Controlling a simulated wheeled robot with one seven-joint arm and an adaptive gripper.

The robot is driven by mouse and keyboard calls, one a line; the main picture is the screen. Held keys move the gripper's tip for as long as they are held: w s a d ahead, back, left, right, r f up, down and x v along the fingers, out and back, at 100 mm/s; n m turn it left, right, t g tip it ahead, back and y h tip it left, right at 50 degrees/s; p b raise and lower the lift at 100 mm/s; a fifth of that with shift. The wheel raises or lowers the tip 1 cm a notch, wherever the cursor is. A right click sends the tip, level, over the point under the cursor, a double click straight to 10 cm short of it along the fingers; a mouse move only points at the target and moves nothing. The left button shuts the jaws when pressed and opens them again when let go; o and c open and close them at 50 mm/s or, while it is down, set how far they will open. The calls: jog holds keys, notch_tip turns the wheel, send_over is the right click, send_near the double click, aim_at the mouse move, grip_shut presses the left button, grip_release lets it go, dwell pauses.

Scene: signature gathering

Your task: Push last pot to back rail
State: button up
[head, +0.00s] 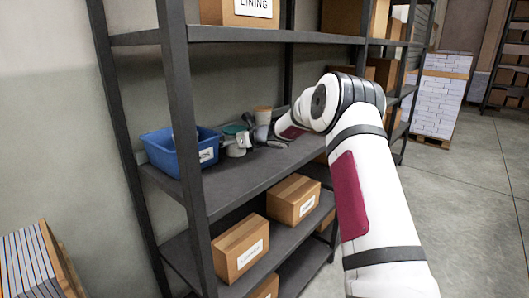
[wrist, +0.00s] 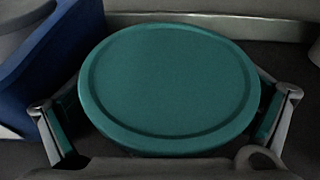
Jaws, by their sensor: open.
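A pot with a round teal lid (wrist: 168,82) fills the middle of the wrist view. In the head view the teal-topped pot (head: 235,129) stands on the middle shelf, right of a blue bin. My gripper (wrist: 166,122) is open, with one finger at each side of the pot. I cannot tell whether the fingers touch it. In the head view my gripper (head: 251,131) reaches in over the shelf beside the pot. The pot's body is hidden under the lid in the wrist view.
The blue bin (head: 180,153) is close on the left; its wall shows in the wrist view (wrist: 62,48). A grey handle-like loop (wrist: 262,158) lies near the pot's front. Shelf uprights and the shelf above border the space.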

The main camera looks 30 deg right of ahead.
jog(key=shift+w+a+b, duration=0.4)
jog(key=shift+w+a, duration=0.15)
jog(key=shift+w, duration=0.95)
jog(key=shift+w+a+b, duration=0.4)
jog(key=shift+w+a, duration=0.1)
jog(key=shift+w, duration=0.95)
jog(key=shift+w+a+b, duration=0.4)
jog(key=shift+w+a, duration=0.15)
jog(key=shift+w, duration=0.95)
jog(key=shift+f+p+v, duration=0.15)
jog(key=shift+p+v, duration=0.1)
jog(key=shift+v, duration=0.45)
jog(key=shift+f+p+v, duration=0.15)
jog(key=shift+p+v, duration=0.05)
jog(key=shift+v, duration=0.5)
jog(key=shift+s+d+f+p, duration=0.1)
jog(key=shift+s+d, duration=0.9)
jog(key=shift+s, duration=1.7)
jog(key=shift+s+d+r+p, duration=0.15)
jog(key=shift+s+d, duration=0.8)
jog(key=shift+s, duration=1.8)
jog(key=shift+s+d+f+p, duration=0.15)
jog(key=shift+s+d, duration=0.85)
jog(key=shift+s, duration=1.7)
